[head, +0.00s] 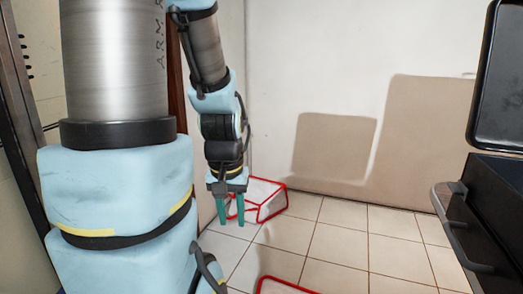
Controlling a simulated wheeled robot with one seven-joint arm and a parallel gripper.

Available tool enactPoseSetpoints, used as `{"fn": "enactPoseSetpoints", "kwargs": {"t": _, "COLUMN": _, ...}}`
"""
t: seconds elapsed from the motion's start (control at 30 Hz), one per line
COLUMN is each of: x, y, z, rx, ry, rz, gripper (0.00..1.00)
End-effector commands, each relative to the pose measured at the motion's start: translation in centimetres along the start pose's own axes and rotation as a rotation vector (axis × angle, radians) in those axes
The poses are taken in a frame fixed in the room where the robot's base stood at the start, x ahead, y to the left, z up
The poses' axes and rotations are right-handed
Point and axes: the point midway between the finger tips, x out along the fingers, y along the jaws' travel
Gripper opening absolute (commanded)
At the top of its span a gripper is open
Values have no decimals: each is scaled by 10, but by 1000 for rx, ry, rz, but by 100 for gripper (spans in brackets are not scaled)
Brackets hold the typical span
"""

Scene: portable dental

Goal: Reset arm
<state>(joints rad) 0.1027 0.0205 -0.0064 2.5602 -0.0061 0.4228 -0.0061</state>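My gripper (230,209) hangs pointing down in the middle-left of the head view, at the end of my blue and grey arm. Its two teal fingers stand apart with a gap between them, and nothing shows between them. A white box with red edges (268,201) lies on the floor behind and to the right of the gripper, partly hidden by it. I cannot tell the exact distance between them.
A black cabinet with a grey handle (455,225) stands at the right, with a dark tray-like panel (503,80) above it. Another red edge (285,286) shows at the bottom. The tiled floor (345,245) between is clear. A pale wall (340,60) closes the back.

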Motion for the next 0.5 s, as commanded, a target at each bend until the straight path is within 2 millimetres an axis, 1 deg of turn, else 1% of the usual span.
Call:
{"fn": "enactPoseSetpoints", "kwargs": {"t": 0.03, "x": -33, "y": 0, "z": -5, "rx": 1, "ry": 0, "rz": 0, "gripper": 38}}
{"fn": "enactPoseSetpoints", "kwargs": {"t": 0.5, "x": -176, "y": 1, "z": -25, "rx": 2, "ry": 1, "rz": 0, "gripper": 38}}
